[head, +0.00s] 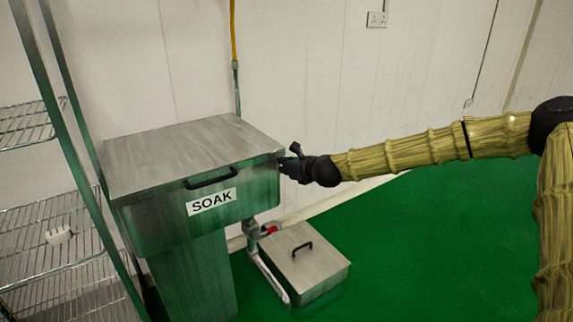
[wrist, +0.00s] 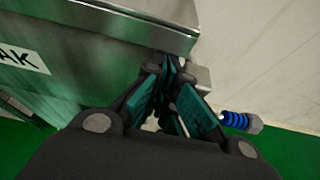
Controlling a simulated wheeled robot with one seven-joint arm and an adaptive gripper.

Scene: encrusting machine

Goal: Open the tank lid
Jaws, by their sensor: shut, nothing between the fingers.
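The tank (head: 150,222) is a steel tub with a "SOAK" label on its front. Its flat metal lid (head: 185,150) lies closed on top, with a dark handle (head: 211,178) on the front edge. My gripper (head: 284,166) is at the tank's right front corner, right of the handle and just below the lid's edge. In the wrist view my gripper (wrist: 170,75) is shut and empty, with its fingertips close to the corner under the lid's rim (wrist: 150,27). I cannot tell whether they touch it. The handle is out of the wrist view.
A wire shelf rack (head: 60,225) stands at the left, with a small white item (head: 59,235) on it. A low steel box (head: 318,272) with a handle and a pipe with a red valve (head: 268,229) sit right of the tank. Green floor (head: 430,260) is clear at the right.

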